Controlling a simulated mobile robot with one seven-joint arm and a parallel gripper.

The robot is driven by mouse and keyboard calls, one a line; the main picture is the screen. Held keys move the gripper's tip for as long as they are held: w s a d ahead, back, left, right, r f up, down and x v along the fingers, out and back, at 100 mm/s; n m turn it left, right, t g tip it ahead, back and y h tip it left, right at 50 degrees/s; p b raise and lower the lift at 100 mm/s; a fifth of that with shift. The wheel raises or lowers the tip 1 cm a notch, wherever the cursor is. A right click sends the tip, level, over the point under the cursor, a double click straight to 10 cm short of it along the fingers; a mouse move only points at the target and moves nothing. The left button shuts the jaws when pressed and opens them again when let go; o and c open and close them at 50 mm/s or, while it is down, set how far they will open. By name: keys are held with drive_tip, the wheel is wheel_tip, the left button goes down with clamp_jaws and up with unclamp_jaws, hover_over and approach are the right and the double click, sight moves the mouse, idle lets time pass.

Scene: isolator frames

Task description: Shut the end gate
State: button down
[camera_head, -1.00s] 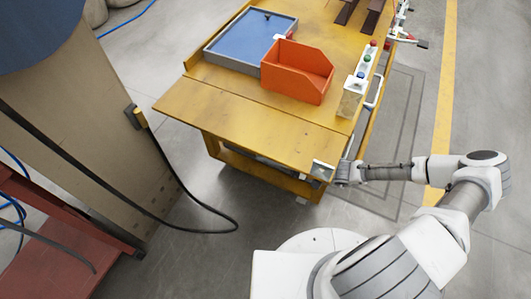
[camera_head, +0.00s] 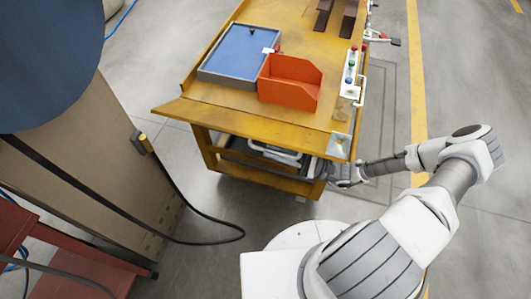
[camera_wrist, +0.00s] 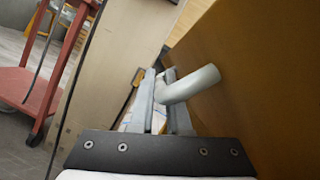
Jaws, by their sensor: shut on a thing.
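The end gate (camera_head: 235,122) is the yellow flap at the near end of the yellow cart (camera_head: 200,88). It stands out from the cart's top, looks tilted upward and is not upright. A light grey bar handle (camera_head: 276,152) shows just below its near edge. My gripper (camera_head: 318,172) is low beside the near right corner of the cart. In the wrist view my gripper (camera_wrist: 158,100) is shut on the grey handle (camera_wrist: 190,84), beside a large yellow-brown panel (camera_wrist: 240,80). The exact finger contact is partly hidden.
A blue-lined tray (camera_head: 240,52), an orange bin (camera_head: 290,82) and a button box (camera_head: 350,75) sit on the cart. A tan cabinet (camera_head: 100,165) with a black cable and a red trolley (camera_head: 70,275) stand at left. Floor is clear at right.

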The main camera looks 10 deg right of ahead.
drive_tip(key=w+r+m+t+p, duration=0.1)
drive_tip(key=r+m+t+p, duration=0.1)
drive_tip(key=m, duration=0.2)
drive_tip(key=w+d+r+m+t+h+p, duration=0.1)
drive_tip(key=w+r+m+t+p, duration=0.1)
drive_tip(key=r+m+p, duration=0.1)
drive_tip(key=w+d+r+m+t+h+p, duration=0.1)
drive_tip(key=r+m+p, duration=0.1)
drive_tip(key=m, duration=0.3)
drive_tip(key=shift+w+r+t+p, duration=0.2)
drive_tip(key=shift+r+t+p, duration=0.15)
drive_tip(key=shift+r, duration=0.35)
drive_tip(key=w+m, duration=0.1)
drive_tip(key=r+m+t+h+p, duration=0.1)
drive_tip(key=shift+w+d+m, duration=0.4)
drive_tip(key=shift+w+d+r+m+t+h+p, duration=0.15)
drive_tip(key=shift+w+m+t+h+p, duration=0.15)
drive_tip(key=shift+m, duration=0.25)
drive_tip(key=shift+w+d+r+m+t+h+p, duration=0.15)
drive_tip(key=shift+w+m+h+p, duration=0.2)
drive_tip(key=shift+m, duration=0.2)
drive_tip(key=shift+w+f, duration=0.1)
drive_tip(key=shift+w, duration=0.05)
drive_tip(key=c, duration=1.2)
unclamp_jaws()
drive_tip(key=shift+o, duration=0.2)
drive_tip(key=shift+d, duration=0.1)
